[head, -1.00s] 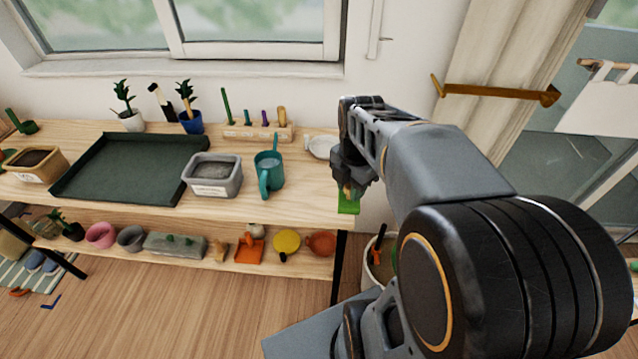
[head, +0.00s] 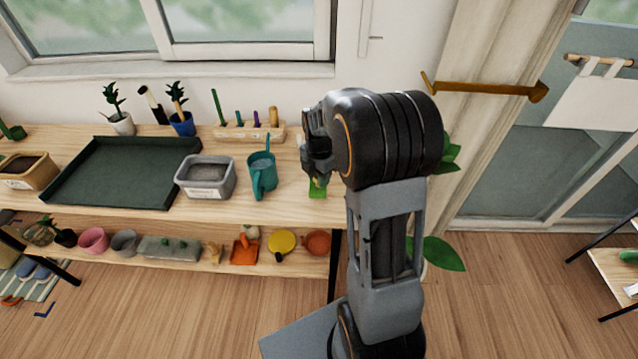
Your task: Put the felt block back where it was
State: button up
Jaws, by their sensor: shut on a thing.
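My gripper (head: 318,176) is over the right end of the wooden bench's top (head: 290,205). It is shut on the felt block (head: 317,189), whose bright green lower part shows under the fingers with a bit of tan above it. My arm and gripper hide the rest of the block. I cannot tell whether the block touches the bench top or hangs just above it.
A teal watering can (head: 263,176) stands left of the gripper, with a grey tub (head: 206,178) and a dark green tray (head: 125,172) further left. A wooden tool rack (head: 248,132) stands behind. A lower shelf (head: 200,258) holds pots. Green leaves (head: 441,252) show right of my arm.

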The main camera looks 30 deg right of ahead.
jog(key=shift+w+f, duration=0.15)
jog(key=shift+f, duration=1.5)
jog(key=shift+f, duration=0.1)
jog(key=shift+f, duration=0.1)
jog(key=o, duration=0.9)
jog(key=shift+c, duration=0.2)
